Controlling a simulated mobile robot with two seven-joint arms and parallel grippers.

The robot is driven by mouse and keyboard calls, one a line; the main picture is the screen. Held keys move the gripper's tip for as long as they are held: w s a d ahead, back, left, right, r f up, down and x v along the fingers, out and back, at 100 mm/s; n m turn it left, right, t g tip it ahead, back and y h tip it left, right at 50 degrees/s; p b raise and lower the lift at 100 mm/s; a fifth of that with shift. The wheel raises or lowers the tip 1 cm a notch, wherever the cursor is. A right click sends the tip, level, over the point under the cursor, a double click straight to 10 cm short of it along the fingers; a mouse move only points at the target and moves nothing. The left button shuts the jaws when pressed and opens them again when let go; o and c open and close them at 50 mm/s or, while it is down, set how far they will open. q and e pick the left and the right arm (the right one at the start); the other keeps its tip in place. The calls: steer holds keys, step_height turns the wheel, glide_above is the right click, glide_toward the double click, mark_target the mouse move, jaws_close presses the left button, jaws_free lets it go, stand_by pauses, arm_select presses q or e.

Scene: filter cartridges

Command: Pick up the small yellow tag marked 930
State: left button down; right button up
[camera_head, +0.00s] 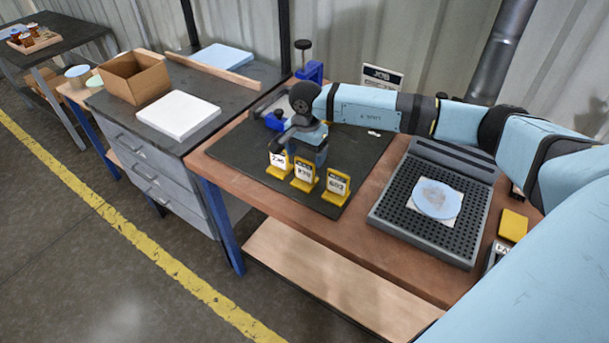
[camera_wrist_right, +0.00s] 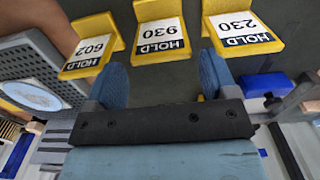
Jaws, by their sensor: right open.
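Three small yellow tags stand in a row on the dark mat (camera_head: 239,149) on the brown workbench. The middle tag reads 930 (camera_head: 304,173); in the right wrist view, tag 930 (camera_wrist_right: 161,30) shows its white face with a HOLD strip. Tag 230 (camera_head: 278,162) is to its left and tag 602 (camera_head: 336,184) to its right in the head view. My right gripper (camera_wrist_right: 162,78) is open and empty, its two blue fingers apart, with tag 930 ahead between their lines. In the head view it hangs just behind the tags. My left gripper is not in view.
A black perforated tray (camera_head: 398,215) with a pale blue disc (camera_head: 436,199) stands right of the mat. A blue clamp (camera_head: 310,72) is behind. A yellow block (camera_head: 513,225) lies at the right.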

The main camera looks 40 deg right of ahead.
mark_target(305, 172)
steer(key=shift+a+f, duration=0.1)
steer(key=shift+f, duration=0.45)
step_height(305, 172, down, 4)
steer(key=shift+f+p, duration=0.15)
steer(key=shift+p, duration=0.5)
steer(key=c, duration=0.7)
